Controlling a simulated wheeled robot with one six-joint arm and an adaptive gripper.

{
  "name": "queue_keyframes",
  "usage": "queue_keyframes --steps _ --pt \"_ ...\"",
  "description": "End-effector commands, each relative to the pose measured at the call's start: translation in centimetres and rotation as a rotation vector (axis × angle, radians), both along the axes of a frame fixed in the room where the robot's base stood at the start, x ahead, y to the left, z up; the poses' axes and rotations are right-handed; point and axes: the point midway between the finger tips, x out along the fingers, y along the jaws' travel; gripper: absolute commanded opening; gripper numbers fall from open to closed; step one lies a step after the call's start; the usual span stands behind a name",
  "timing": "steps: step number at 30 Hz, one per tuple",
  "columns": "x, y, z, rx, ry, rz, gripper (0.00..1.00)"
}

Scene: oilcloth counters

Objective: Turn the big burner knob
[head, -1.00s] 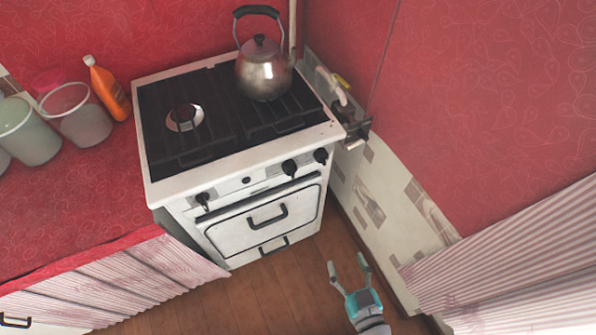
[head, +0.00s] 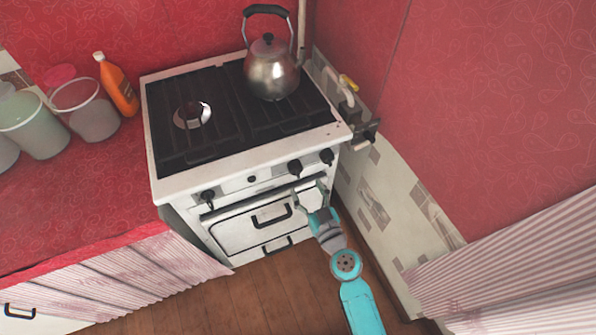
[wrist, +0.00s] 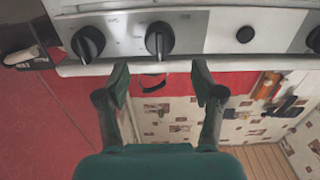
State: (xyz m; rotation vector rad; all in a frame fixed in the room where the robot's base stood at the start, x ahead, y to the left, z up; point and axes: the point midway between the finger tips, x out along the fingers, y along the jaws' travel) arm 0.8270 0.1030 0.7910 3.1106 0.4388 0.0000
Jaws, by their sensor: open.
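The stove's white front panel (head: 232,187) carries three black knobs: one at the left (head: 207,195), one right of the middle (head: 295,167) and one at the right end (head: 326,156). I cannot tell from markings which is the big burner's. My gripper (head: 309,190) is open and empty, in front of the stove, just below the two right-hand knobs. In the wrist view my gripper (wrist: 160,78) has its fingers apart, with one knob (wrist: 159,39) lined up between and beyond the tips, apparently untouched. Another knob (wrist: 88,43) is left of it.
A small black button (head: 251,179) sits on the panel. A metal kettle (head: 269,72) stands on the back right of the hob. The oven door handle (head: 271,215) lies below my gripper. The tiled wall (head: 377,200) is close on the right.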

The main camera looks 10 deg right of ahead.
Motion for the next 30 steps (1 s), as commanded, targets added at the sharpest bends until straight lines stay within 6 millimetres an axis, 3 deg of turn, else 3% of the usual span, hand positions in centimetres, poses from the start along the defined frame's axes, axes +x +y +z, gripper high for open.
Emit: queue_keyframes --steps 6,12,25,26,30 --pt "3.7 1.1 0.1 0.0 -0.002 0.0 0.67" --pt "5.8 1.7 0.0 0.0 0.0 0.0 0.67" --pt "6.7 1.9 0.0 0.0 0.001 0.0 0.67" --pt "6.7 1.9 0.0 0.0 0.001 0.0 0.65" --pt "6.7 1.9 0.0 0.0 0.001 0.0 0.3"
